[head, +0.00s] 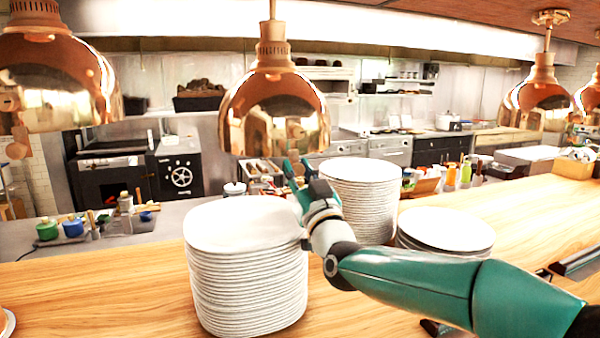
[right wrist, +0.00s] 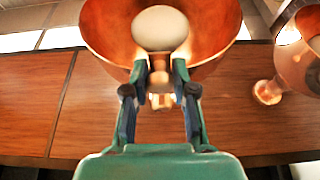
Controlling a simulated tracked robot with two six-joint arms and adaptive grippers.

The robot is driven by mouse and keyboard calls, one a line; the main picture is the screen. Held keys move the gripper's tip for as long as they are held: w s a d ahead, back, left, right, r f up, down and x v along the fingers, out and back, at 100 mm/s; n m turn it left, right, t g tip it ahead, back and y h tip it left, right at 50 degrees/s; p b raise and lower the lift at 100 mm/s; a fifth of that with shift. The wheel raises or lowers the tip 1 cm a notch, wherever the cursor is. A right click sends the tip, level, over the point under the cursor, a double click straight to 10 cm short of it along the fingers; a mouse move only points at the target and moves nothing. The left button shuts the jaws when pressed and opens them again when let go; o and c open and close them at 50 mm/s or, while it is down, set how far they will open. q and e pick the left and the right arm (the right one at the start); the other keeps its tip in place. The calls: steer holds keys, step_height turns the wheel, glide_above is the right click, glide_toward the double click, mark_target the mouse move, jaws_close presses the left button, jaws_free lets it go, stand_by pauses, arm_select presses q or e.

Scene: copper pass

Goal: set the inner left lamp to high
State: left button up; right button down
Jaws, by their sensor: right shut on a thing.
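The inner left lamp (head: 273,105) is a shiny copper dome hanging from a rod over the counter, left of centre in the head view. In the right wrist view the lamp (right wrist: 105,30) is seen from below with its pale round bulb (right wrist: 160,28). My right gripper (head: 298,168) is just under the lamp's rim. In the right wrist view the gripper (right wrist: 160,72) is shut on a small copper knob (right wrist: 160,84) below the bulb. The fingers hide part of the knob, and its setting cannot be read. My left gripper is not in view.
Another copper lamp (head: 50,80) hangs at left, and others (head: 540,95) at right. A tall plate stack (head: 250,270) stands below my right gripper, with more stacks (head: 362,200) (head: 445,232) beyond and beside my arm.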

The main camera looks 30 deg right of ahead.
mark_target(299, 130)
step_height(299, 130, up, 8)
steer(key=p, duration=0.3)
steer(key=shift+s+d+r, duration=0.1)
steer(key=shift+r, duration=0.2)
steer(key=c, duration=1.1)
jaws_free()
steer(key=shift+o, duration=0.9)
steer(key=shift+f, duration=0.1)
steer(key=shift+f, duration=0.1)
steer(key=v, duration=1.1)
steer(key=shift+s+a+f, duration=0.2)
steer(key=shift+s+f, duration=0.05)
